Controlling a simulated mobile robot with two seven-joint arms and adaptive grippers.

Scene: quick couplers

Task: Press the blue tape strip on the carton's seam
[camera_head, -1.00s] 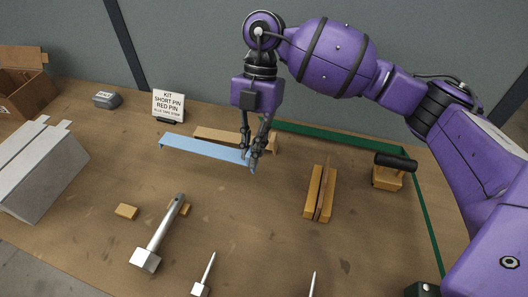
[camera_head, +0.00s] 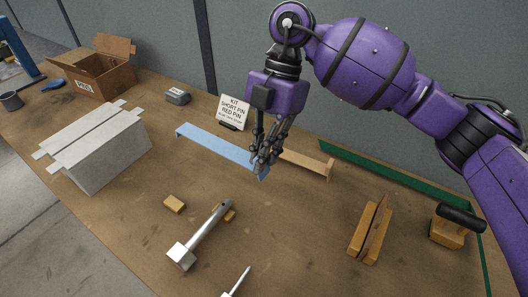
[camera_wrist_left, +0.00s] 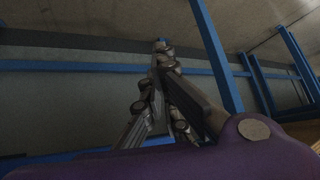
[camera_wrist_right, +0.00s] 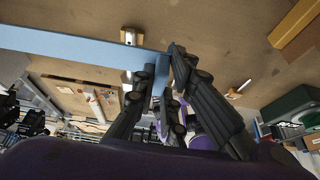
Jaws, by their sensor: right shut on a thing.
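The blue tape strip (camera_head: 218,148) is long and flat, with short bent-down ends. My right gripper (camera_head: 262,170) is shut on its right end; in the right wrist view the strip (camera_wrist_right: 80,46) runs left from between the fingers (camera_wrist_right: 165,85). Whether it touches the bench is hard to tell. The pale grey carton (camera_head: 112,160) stands at the left of the head view, its top flaps spread and a seam between them. A clear gap separates carton and strip. My left gripper (camera_wrist_left: 165,75) shows only in its wrist view, away from the bench things; its opening is unclear.
A wooden holder (camera_head: 305,162) lies behind the strip's right end. A kit sign (camera_head: 234,112) and grey block (camera_head: 178,96) stand behind. A metal hammer-like pin (camera_head: 205,235) and wooden block (camera_head: 174,204) lie in front. An open cardboard box (camera_head: 100,75) is at back left.

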